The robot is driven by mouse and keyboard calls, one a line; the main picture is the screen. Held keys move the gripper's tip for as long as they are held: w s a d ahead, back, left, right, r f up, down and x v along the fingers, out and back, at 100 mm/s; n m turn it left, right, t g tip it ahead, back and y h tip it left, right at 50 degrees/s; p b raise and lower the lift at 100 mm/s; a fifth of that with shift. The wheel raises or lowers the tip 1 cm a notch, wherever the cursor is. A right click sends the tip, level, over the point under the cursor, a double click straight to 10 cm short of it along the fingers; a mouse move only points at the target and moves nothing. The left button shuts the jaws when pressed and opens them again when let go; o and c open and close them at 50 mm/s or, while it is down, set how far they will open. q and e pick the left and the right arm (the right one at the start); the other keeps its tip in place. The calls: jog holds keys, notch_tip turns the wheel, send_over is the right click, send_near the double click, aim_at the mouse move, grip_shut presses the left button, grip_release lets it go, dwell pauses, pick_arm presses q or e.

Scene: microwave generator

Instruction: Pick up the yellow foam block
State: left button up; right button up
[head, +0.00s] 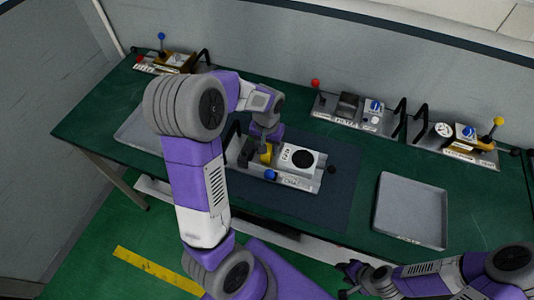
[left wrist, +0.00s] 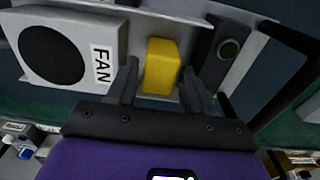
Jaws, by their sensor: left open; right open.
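The yellow foam block (head: 266,154) sits in the grey tray-like chassis (head: 302,184) in the middle of the bench, left of the white fan unit (head: 299,160). In the left wrist view the block (left wrist: 162,64) shows between the two fingers of my left gripper (left wrist: 161,80). The fingers stand apart, one on each side of it; I cannot tell whether either touches it. In the head view my left gripper (head: 260,143) is partly hidden by its own wrist. My right gripper (head: 352,274) is open and empty in front of the bench at the lower right.
The chassis lies on a dark mat (head: 343,186). An empty grey tray (head: 411,210) is to the right, and another tray (head: 143,131) is at the left, partly behind my left arm. Units with coloured knobs (head: 352,111) stand along the back wall. Green bench shows between them.

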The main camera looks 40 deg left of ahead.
pick_arm(q)
notch_tip(320, 180, down, 2)
jog(key=shift+f, duration=0.25)
jog(key=c, duration=0.7)
